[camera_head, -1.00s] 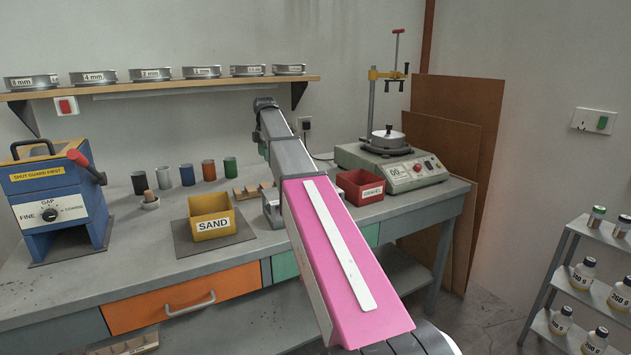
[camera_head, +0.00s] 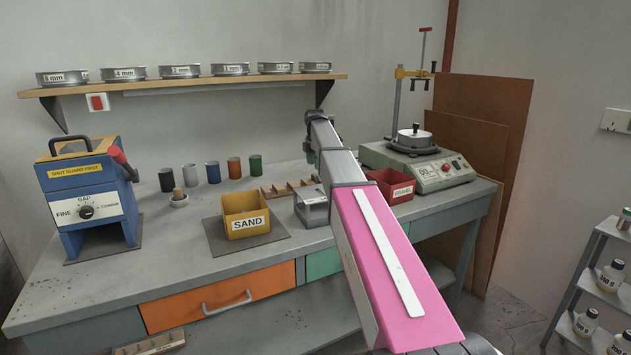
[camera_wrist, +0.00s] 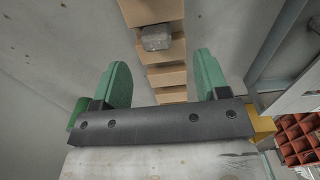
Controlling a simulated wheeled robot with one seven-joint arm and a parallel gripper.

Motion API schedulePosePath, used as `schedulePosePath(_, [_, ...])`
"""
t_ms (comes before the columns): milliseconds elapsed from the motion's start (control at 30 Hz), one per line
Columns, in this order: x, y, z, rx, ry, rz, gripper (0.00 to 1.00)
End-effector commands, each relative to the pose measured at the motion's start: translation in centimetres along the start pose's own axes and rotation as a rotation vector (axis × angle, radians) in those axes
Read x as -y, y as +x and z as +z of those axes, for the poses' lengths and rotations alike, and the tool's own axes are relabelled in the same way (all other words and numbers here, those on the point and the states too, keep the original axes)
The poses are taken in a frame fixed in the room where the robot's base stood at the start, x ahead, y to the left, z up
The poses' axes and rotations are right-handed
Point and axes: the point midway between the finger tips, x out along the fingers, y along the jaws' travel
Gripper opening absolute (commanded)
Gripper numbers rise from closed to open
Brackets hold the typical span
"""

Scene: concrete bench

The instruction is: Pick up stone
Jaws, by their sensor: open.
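A small grey stone (camera_wrist: 156,38) rests on a wooden slatted rack (camera_wrist: 168,76) in the wrist view. In the head view, part of the rack (camera_head: 274,192) shows on the bench behind my arm, and I cannot make out the stone there. My gripper (camera_wrist: 160,75) has two green fingers spread apart with nothing between them. In the wrist view the stone lies above and between the fingertips, apart from them. In the head view my gripper is mostly hidden by my arm, with only a bit of green showing.
A shelf (camera_head: 190,82) with sieves hangs above. A scale (camera_head: 430,170) stands at the right.

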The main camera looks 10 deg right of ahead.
Motion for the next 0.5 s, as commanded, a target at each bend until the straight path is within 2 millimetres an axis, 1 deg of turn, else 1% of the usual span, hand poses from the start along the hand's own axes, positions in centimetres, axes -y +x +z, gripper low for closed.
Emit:
schedulePosePath(167, [-0.1,1.3,0.0,-0.001,0.000,-0.002,0.68])
schedulePosePath(400, [-0.3,4.6,0.1,-0.001,0.000,-0.002,0.68])
schedulePosePath(500, [-0.3,5.2,0.1,0.000,0.000,0.000,0.68])
